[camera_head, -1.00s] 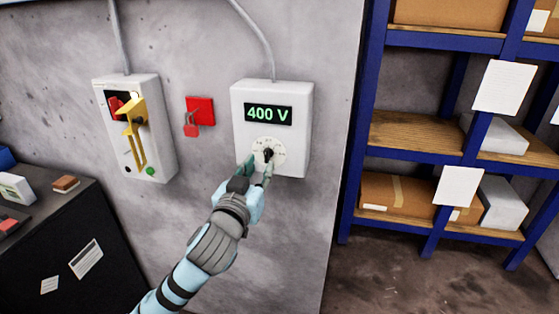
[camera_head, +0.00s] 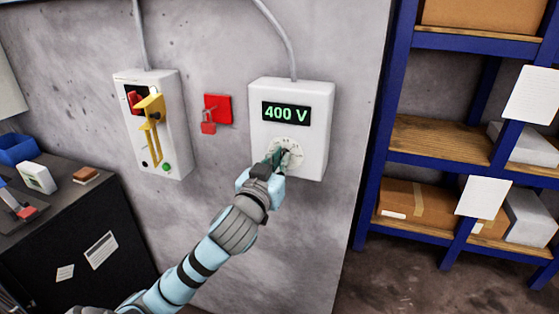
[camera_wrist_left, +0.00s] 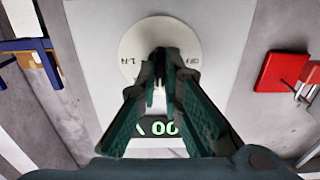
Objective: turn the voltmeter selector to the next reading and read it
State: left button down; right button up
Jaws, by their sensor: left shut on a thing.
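The voltmeter (camera_head: 315,135) is a white box on the grey wall. Its display (camera_head: 286,113) reads 400 V in green. Below the display is a round white dial plate (camera_head: 297,150) with small markings. In the left wrist view the dial plate (camera_wrist_left: 131,45) shows "OFF" and "1-N", and the dark selector knob (camera_wrist_left: 160,54) sits at its middle. My left gripper (camera_head: 276,155) is at the dial, shut on the selector knob; its green fingers (camera_wrist_left: 162,75) hide most of the knob. My right gripper is in no view.
Left of the voltmeter hang a red plate with a red padlock (camera_head: 209,128) and a white switch box (camera_head: 176,130) with a yellow handle. A dark cabinet (camera_head: 60,245) stands at the lower left. Blue shelving (camera_head: 378,150) with boxes stands at the right.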

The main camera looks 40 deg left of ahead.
pick_arm(q)
jog(key=shift+d+m+p, duration=0.1)
jog(key=shift+m+p, duration=4)
jog(key=shift+m, duration=0.3)
jog(key=shift+f, duration=0.1)
jog(key=c, duration=1.7)
grip_release()
